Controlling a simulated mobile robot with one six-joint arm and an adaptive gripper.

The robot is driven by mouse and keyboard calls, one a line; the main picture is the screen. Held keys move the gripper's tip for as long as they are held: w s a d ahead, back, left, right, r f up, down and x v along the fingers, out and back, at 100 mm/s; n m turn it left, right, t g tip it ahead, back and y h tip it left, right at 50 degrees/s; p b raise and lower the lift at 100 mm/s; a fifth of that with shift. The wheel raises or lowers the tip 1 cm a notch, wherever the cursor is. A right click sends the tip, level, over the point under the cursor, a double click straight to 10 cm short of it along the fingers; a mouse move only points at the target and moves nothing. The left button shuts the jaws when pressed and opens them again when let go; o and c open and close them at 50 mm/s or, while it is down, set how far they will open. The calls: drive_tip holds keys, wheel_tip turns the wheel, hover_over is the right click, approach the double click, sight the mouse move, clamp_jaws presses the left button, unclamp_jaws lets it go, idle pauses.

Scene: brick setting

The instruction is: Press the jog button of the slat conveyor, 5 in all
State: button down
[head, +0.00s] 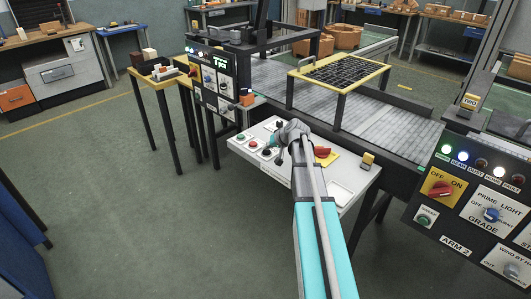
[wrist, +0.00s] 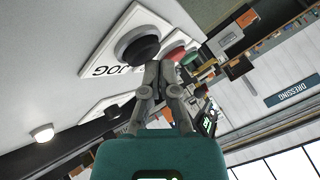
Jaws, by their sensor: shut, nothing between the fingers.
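My gripper (wrist: 160,68) is shut and empty. Its fingertips overlap the lower right edge of the button in the wrist view; I cannot tell whether they touch it.
Red (head: 241,137) and green (head: 254,143) buttons are left of the jog button. A red switch on a yellow plate (head: 329,159) is to the right. A yellow-framed grid (head: 345,72) stands over the slats. Open floor (head: 150,210) lies in front.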

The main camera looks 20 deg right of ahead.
drive_tip(key=shift+f+b, duration=0.45)
drive_tip(key=shift+b, duration=0.05)
idle(0.7)
drive_tip(key=shift+r, duration=0.1)
drive_tip(key=shift+r+p, duration=0.8)
drive_tip(key=shift+p, duration=0.15)
drive_tip(key=shift+r, duration=0.1)
drive_tip(key=shift+r+p, duration=2.4)
drive_tip(key=shift+p, duration=0.1)
drive_tip(key=shift+a, duration=0.1)
